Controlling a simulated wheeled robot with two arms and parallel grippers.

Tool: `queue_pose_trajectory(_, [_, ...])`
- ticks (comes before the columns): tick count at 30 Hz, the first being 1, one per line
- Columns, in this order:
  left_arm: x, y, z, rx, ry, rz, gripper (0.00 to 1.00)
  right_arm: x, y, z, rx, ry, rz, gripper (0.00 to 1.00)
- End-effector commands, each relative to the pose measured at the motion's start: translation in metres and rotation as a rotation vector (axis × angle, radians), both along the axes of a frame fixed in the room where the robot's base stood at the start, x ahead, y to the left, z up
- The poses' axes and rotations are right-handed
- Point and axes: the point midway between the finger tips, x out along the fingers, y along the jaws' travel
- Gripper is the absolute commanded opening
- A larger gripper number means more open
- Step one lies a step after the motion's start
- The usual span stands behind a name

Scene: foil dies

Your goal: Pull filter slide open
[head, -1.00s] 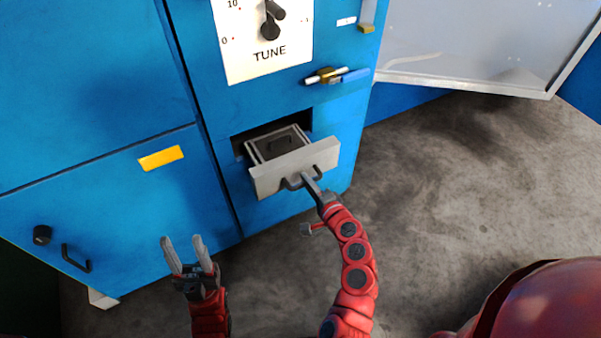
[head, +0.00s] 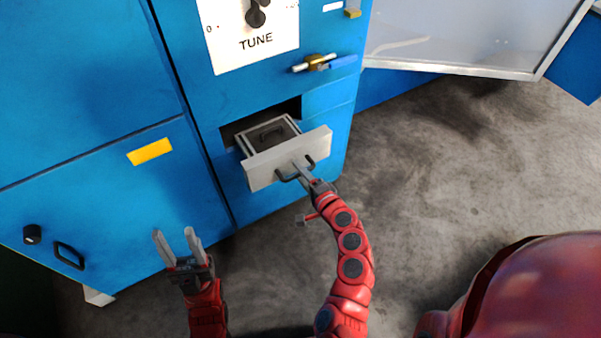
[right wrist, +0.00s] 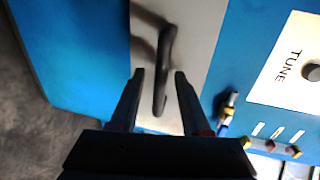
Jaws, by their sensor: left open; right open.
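The filter slide (head: 262,171) is a grey drawer with a pale front plate, pulled part way out of a dark slot in the blue cabinet. The front plate bears a dark bar handle (head: 311,163). My right gripper (head: 299,168) is open at this handle. In the right wrist view the handle (right wrist: 164,70) stands between the open fingers (right wrist: 159,76); contact cannot be told. My left gripper (head: 177,238) is open and empty, in front of the lower cabinet, away from the slide.
Above the slide are a brass and blue latch (head: 320,63) and the TUNE dial panel (head: 250,35). A pale open door panel (head: 450,35) stands at the upper right. A lower door handle (head: 68,256) is at left. Grey floor (head: 430,180) at right is clear.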

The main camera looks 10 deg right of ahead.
Motion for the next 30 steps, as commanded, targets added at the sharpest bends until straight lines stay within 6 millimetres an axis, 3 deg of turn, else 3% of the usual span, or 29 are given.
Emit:
queue_pose_trajectory(8, [0.000,0.000,-0.003,0.000,0.000,0.000,0.50,-0.030,-0.012,0.005,0.001,0.001,-0.004,0.47])
queue_pose_trajectory(22, [0.000,0.000,-0.022,0.000,0.000,0.000,0.50,-0.138,-0.054,0.028,0.000,0.003,-0.010,0.47])
queue_pose_trajectory(24, [0.000,0.000,-0.011,0.000,0.000,0.000,0.50,-0.143,-0.056,0.034,0.002,0.007,-0.007,0.47])
queue_pose_trajectory(30, [0.000,0.000,-0.004,0.000,0.000,0.000,0.50,-0.155,-0.060,0.036,0.000,0.003,-0.002,0.47])
